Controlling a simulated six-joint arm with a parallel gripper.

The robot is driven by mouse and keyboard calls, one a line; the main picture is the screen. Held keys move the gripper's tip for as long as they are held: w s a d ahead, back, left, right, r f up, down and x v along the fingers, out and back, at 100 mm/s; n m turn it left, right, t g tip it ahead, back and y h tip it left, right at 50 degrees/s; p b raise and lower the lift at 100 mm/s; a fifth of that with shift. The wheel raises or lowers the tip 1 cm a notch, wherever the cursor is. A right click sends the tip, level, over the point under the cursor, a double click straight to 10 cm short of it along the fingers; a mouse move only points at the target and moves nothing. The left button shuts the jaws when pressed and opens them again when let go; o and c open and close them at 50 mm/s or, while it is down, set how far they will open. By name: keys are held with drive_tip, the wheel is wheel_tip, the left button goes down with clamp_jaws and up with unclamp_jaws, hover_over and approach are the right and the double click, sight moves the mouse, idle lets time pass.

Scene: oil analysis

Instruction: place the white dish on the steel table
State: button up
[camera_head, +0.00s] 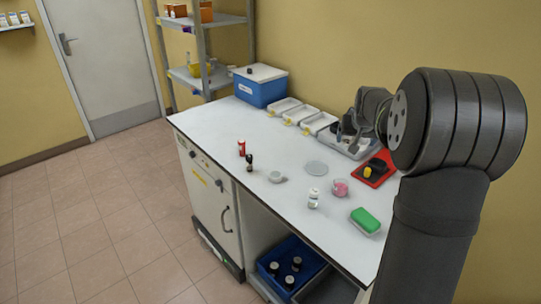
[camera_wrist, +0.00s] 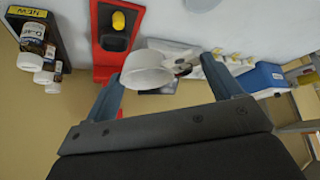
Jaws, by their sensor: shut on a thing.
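In the wrist view a round white dish (camera_wrist: 148,70) sits between the two fingers of my gripper (camera_wrist: 162,68), against the left fingertip. My gripper is shut on it. Its contact with the right finger is hard to make out. In the head view my gripper (camera_head: 354,124) is over the back right of the white bench, near a grey metal tray (camera_head: 358,153). The dish is not clear there. The metal surface (camera_wrist: 157,46) shows behind the dish in the wrist view. I cannot tell whether the dish touches it.
A red mat (camera_head: 384,178) with a black and yellow object lies beside the metal tray. White trays (camera_head: 284,105) and a blue box (camera_head: 262,88) stand at the back.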

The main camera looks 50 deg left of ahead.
drive_tip(key=s+a+n, duration=0.2)
drive_tip(key=s+a, duration=0.3)
drive_tip(key=a, duration=0.7)
drive_tip(key=shift+g+y, duration=0.3)
drive_tip(key=shift+y, duration=0.1)
drive_tip(key=s+a+f, duration=0.1)
drive_tip(key=a+f, duration=0.2)
drive_tip(key=f, duration=0.1)
drive_tip(key=s+a+f, duration=0.2)
drive_tip(key=a+f, duration=0.2)
drive_tip(key=s+a+f, duration=0.1)
drive_tip(key=a+f, duration=0.2)
drive_tip(key=f, duration=0.2)
drive_tip(key=shift+s+a, duration=0.15)
drive_tip(key=shift+s, duration=0.05)
drive_tip(key=shift+f, duration=1.9)
drive_tip(key=shift+f, duration=0.1)
drive_tip(key=o, duration=0.9)
drive_tip(key=shift+c, duration=0.2)
